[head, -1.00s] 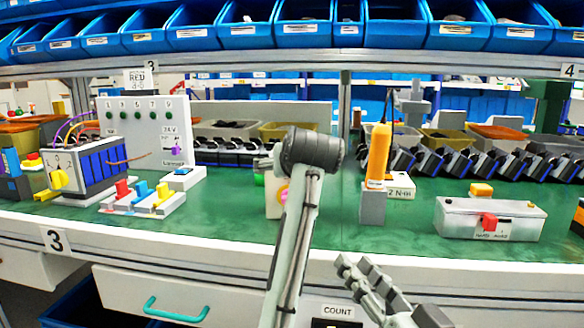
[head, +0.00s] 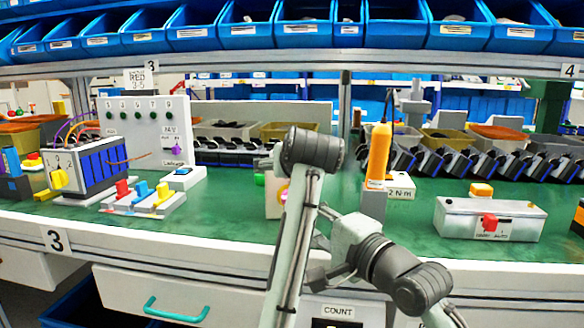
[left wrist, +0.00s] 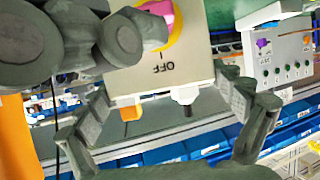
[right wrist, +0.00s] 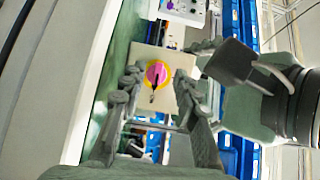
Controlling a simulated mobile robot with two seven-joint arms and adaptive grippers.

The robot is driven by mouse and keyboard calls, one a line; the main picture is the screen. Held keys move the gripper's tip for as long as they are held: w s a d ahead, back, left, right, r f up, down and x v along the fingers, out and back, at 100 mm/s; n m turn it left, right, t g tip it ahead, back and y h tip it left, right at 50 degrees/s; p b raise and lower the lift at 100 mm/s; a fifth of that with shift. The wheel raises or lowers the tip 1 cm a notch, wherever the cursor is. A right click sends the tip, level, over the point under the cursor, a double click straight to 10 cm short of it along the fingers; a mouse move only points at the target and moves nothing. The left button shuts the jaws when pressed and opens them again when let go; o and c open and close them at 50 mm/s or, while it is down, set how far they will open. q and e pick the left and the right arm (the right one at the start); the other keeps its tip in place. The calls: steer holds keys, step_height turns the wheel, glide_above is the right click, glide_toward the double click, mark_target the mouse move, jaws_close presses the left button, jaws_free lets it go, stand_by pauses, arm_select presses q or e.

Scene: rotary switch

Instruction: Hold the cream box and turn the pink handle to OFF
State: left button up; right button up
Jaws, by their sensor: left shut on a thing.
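The cream box (head: 273,197) stands on the green bench, partly hidden behind my left arm. Its pink handle (right wrist: 157,73) sits on a yellow disc in the right wrist view. In the left wrist view the box face (left wrist: 190,62) shows an upside-down OFF label near the pink handle (left wrist: 160,12), which is partly cut off by the frame. My left gripper (left wrist: 170,120) is shut on the box, with a finger at either side. My right gripper (right wrist: 160,95) is open and empty before the handle, its fingers spread either side; no contact is clear.
An orange upright tool (head: 379,155) in a grey stand is right of the box. A row of red, blue and yellow switches (head: 143,198) stands to the left. A grey box with a red knob (head: 489,220) is at the right.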

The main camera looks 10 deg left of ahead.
steer(key=shift+w+a, duration=0.25)
steer(key=shift+w, duration=0.8)
steer(key=shift+w+a, duration=0.25)
steer(key=shift+w, duration=0.75)
steer(key=shift+c, duration=0.2)
jaws_close()
